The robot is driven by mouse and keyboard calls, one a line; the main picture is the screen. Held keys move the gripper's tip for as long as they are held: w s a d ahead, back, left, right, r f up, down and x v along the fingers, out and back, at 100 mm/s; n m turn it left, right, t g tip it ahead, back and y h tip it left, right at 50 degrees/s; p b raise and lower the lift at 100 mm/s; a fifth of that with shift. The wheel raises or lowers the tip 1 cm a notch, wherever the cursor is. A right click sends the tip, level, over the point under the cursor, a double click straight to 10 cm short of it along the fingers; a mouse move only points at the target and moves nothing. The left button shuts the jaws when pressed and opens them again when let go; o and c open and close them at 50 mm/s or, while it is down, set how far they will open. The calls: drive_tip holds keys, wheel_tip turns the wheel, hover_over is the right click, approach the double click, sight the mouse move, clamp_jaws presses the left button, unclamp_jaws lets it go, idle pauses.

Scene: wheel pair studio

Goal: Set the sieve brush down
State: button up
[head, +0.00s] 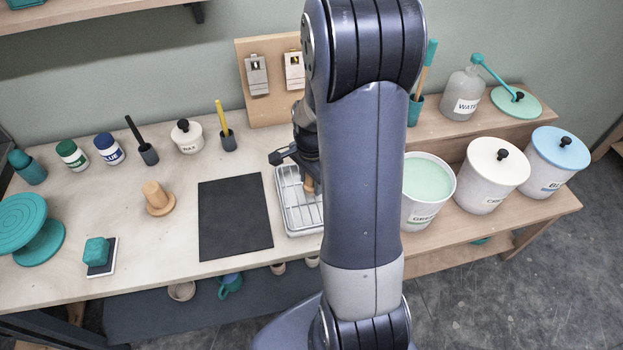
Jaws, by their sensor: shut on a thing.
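My gripper (291,157) is just left of my arm, above the far part of a ribbed metal tray (287,209). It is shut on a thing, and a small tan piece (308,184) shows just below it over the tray. I take this piece to be part of the sieve brush, but most of it is hidden behind my arm. Whether it touches the tray cannot be told. The tray's right part is also hidden by my arm.
A bare dark mat (235,218) lies left of the tray. A tool board (263,105) stands behind it. A wooden stamp-like piece (157,198) is further left. The open green bucket (428,190) and two lidded buckets, white (491,176) and blue (556,163), stand right of my arm.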

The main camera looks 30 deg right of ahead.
drive_tip(key=o, duration=1)
drive_tip(key=shift+c, duration=0.2)
wheel_tip(320, 180, up, 12)
drive_tip(key=shift+r+p, duration=0.15)
drive_tip(key=shift+p, duration=0.2)
